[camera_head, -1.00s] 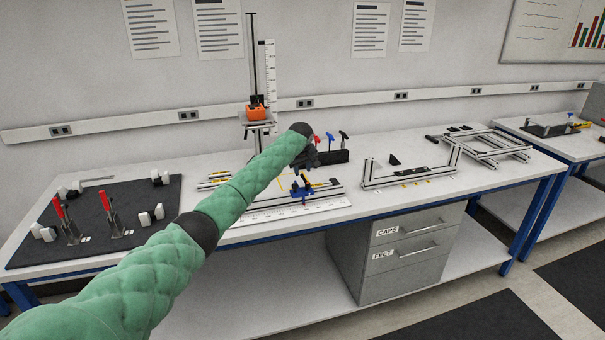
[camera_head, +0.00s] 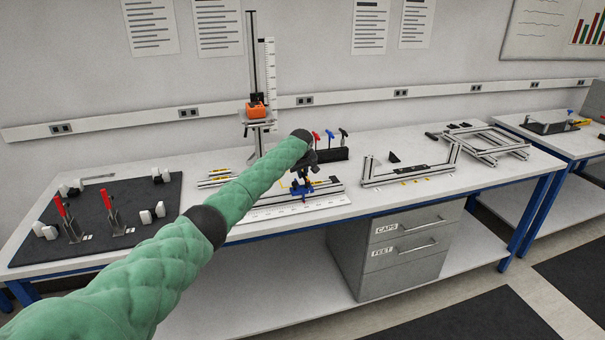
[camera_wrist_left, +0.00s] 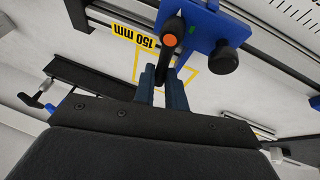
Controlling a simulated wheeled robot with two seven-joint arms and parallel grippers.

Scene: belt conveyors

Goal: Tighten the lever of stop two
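The blue stop (camera_head: 302,188) sits on the fixture rail at the front of the bench. In the left wrist view its blue plate (camera_wrist_left: 208,30) fills the top, with a black lever with an orange end (camera_wrist_left: 170,41) and a round black knob (camera_wrist_left: 223,60). I cannot read which numbered stop it is. My left gripper (camera_head: 303,172) is just above the stop, pointing down. In the wrist view its two fingers (camera_wrist_left: 163,82) stand close on either side of the lever's lower part; I cannot tell whether they touch it. My right gripper is not in view.
Behind the stop is a black holder (camera_head: 333,154) with red, blue and black-handled tools. A tall height gauge with an orange block (camera_head: 257,111) stands at the back. Toggle clamps with red handles (camera_head: 106,201) are on a dark mat at left. Aluminium frames (camera_head: 410,176) lie at right.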

